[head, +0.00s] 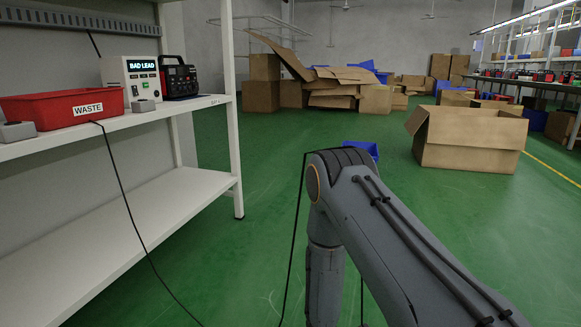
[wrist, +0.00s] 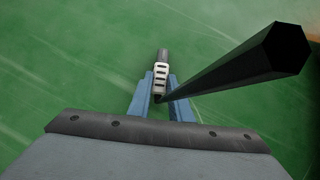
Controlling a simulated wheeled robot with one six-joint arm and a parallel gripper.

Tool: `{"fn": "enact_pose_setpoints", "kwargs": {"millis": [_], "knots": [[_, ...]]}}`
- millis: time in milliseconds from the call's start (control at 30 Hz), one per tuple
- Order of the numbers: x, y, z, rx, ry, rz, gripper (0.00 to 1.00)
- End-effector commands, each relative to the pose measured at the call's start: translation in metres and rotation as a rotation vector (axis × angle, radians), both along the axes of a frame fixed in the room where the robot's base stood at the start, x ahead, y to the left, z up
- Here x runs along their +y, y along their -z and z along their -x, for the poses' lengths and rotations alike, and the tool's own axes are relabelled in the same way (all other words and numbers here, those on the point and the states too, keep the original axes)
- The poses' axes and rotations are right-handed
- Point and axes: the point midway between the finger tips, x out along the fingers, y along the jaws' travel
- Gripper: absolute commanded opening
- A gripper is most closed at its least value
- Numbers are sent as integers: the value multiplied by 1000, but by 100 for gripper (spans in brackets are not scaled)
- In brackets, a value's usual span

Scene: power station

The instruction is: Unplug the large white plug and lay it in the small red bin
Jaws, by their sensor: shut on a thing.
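The red bin (head: 40,109), labelled WASTE, stands on the upper white shelf at the left of the head view. In the wrist view, my gripper (wrist: 160,84) has its blue fingers closed on a pale, slotted piece with a grey end, which looks like the white plug (wrist: 161,70). It is held over green floor, apart from the shelf. A thick black cable (wrist: 235,72) crosses the wrist view beside it. My gripper and the held plug are out of the head view, where only my arm shows. The inside of the bin is hidden by its front wall.
A white unit (head: 130,78) reading BAD LEAD and a black device (head: 178,79) stand right of the bin. Small grey blocks (head: 143,106) sit near the shelf edge. A black cable (head: 125,195) hangs from the shelf. A shelf post (head: 232,120) stands left of my arm.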

Motion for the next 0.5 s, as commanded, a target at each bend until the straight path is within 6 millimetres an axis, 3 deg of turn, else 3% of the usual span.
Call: {"fn": "enact_pose_setpoints", "kwargs": {"millis": [500], "knots": [[0, -26, 0, -1, 1, 0, 0]]}}
